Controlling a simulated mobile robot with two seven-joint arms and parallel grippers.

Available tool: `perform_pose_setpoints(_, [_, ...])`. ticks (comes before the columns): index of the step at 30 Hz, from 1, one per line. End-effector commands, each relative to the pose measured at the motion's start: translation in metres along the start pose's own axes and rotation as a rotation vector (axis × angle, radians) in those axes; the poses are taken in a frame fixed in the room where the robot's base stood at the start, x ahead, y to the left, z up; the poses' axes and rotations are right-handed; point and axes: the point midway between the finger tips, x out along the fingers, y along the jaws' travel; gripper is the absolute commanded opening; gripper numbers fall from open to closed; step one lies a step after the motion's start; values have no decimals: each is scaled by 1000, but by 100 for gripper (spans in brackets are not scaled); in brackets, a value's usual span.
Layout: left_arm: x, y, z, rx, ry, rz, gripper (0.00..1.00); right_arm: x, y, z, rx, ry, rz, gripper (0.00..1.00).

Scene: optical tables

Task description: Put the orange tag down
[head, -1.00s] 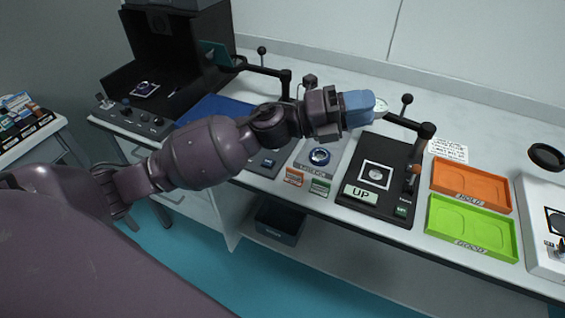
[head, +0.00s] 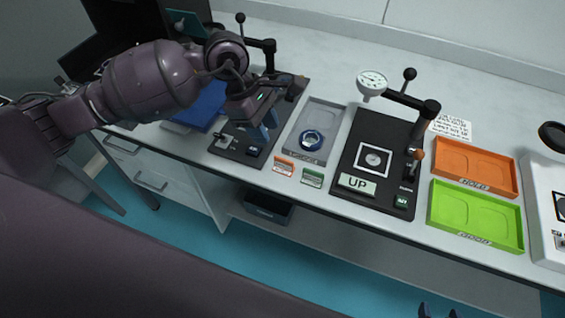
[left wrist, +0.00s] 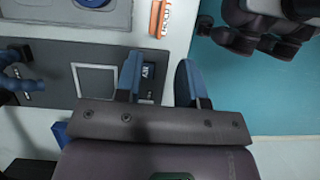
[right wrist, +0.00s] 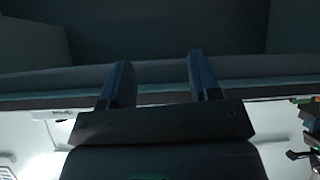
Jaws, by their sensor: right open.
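The orange tag (head: 284,166) lies on the white table near its front edge, left of a green tag (head: 312,178). The orange tag also shows at the top of the left wrist view (left wrist: 157,18). My left gripper (head: 266,127) is over the left black fixture, to the left of the orange tag and apart from it. In the left wrist view its blue fingers (left wrist: 158,82) are spread with nothing held between them. My right gripper (head: 437,311) shows only its fingertips at the bottom edge of the head view. In the right wrist view it is open and empty (right wrist: 158,80).
A grey tray (head: 325,116) with a blue ring (head: 311,140) stands behind the tags. To its right are a black fixture (head: 350,205) with a dial gauge (head: 372,83), an orange tray (head: 475,150) and a green tray (head: 450,217). A dark bin (head: 268,208) sits below the table.

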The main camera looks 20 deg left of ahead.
Motion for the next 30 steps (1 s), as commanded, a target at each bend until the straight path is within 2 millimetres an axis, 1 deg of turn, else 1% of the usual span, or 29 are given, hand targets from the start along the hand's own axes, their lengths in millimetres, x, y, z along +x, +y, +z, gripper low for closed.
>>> perform_pose_setpoints(1, [9, -1, 0, -2, -3, -6, 36, 0, 0, 4, -1, -7, 0, 57])
perform_pose_setpoints(3, [20, -1, 0, -2, -4, -5, 36, 0, 0, 6, -1, -11, 0, 57])
perform_pose_setpoints(9, [45, -1, 1, -4, -5, -5, 36, 2, 0, 8, -2, -12, -1, 57])
perform_pose_setpoints(14, [52, -1, 1, -3, -4, -3, 36, 6, -1, 0, -4, 2, -3, 57])
perform_pose_setpoints(17, [61, -2, 3, -3, -7, -4, 36, 7, -1, -2, -5, 9, -4, 57])
perform_pose_setpoints(24, [94, -2, 7, -4, -7, -4, 36, 8, -2, 4, -4, -1, -5, 57])
perform_pose_setpoints(27, [100, -2, 7, -4, -6, -3, 36, 8, -2, 5, -4, -4, -5, 57])
perform_pose_setpoints(30, [102, -2, 7, -3, -5, -1, 36, 8, -2, 4, -4, -2, -5, 57])
